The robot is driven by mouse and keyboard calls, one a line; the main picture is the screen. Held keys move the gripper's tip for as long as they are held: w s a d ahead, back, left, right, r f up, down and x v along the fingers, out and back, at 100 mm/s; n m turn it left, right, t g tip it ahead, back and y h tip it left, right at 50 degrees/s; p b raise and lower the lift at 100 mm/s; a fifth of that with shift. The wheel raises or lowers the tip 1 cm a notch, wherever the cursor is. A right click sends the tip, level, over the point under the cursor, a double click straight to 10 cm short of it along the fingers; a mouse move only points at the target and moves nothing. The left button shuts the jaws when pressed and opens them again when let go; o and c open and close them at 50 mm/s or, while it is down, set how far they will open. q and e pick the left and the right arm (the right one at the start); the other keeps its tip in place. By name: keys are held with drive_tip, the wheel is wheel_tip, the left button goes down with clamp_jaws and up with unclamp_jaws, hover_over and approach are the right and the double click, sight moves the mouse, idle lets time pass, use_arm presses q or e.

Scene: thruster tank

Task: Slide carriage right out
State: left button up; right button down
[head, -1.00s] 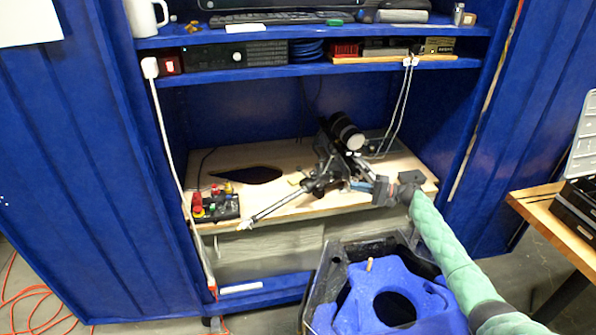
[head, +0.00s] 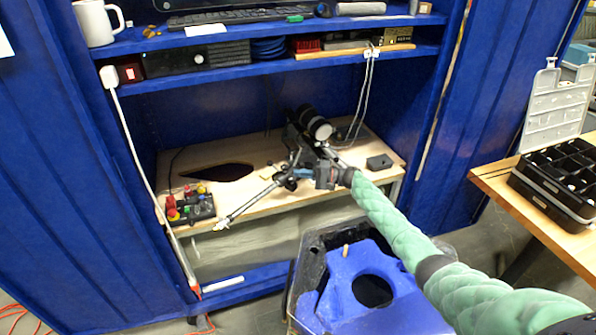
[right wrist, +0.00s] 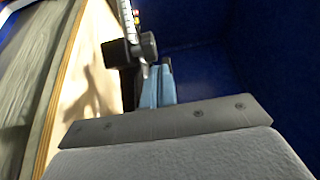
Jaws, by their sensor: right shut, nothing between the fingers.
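A black cylindrical device (head: 313,124) sits on a slide rail (head: 245,205) on the wooden shelf of the blue cabinet. The rail slants down toward the shelf's front left. Which part is the carriage is hard to tell. My right gripper (head: 292,175) comes in from the right, beside the mechanism just in front of the black device. Its light-blue fingers (right wrist: 158,88) are shut and empty. Contact cannot be made out. My left gripper is not in view.
A control box (head: 190,206) with red and yellow buttons stands left on the shelf. A small black block (head: 379,162) lies at its right. A black-rimmed tub with a blue insert (head: 345,300) is in front. A table (head: 508,190) holds an organiser at right.

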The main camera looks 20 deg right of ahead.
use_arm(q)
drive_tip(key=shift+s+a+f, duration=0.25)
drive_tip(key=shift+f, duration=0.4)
use_arm(e)
drive_tip(key=shift+w+a, duration=0.25)
drive_tip(key=shift+a, duration=0.35)
